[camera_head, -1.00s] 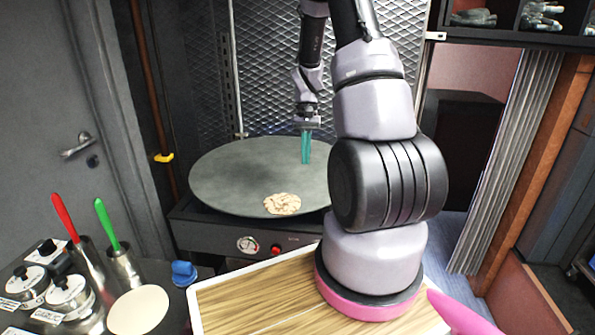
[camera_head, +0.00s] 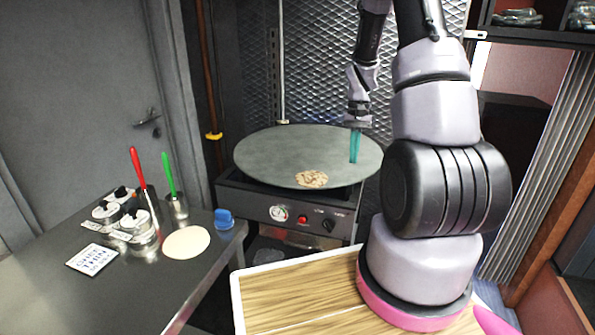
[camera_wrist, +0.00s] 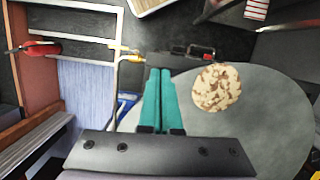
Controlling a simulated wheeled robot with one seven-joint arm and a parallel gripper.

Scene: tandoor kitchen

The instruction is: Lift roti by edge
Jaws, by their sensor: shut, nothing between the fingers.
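A browned roti (camera_head: 312,179) lies flat near the front edge of the large round grey griddle (camera_head: 265,150). In the wrist view the roti (camera_wrist: 216,87) lies to the right of my fingers, near the rim of the griddle (camera_wrist: 262,125). My gripper (camera_head: 354,160) has teal fingers pointing down over the right part of the griddle, right of and behind the roti. The fingers (camera_wrist: 160,75) are together with nothing between them, apart from the roti. I cannot tell how high the tips are above the griddle.
A steel counter (camera_head: 130,290) on the left holds a pale flat dough disc (camera_head: 187,242), metal canisters (camera_head: 138,222), red- and green-handled tools in holders (camera_head: 176,205) and a blue object (camera_head: 224,219). A wooden board (camera_head: 290,295) is in front. A mesh wall (camera_head: 318,70) stands behind the griddle.

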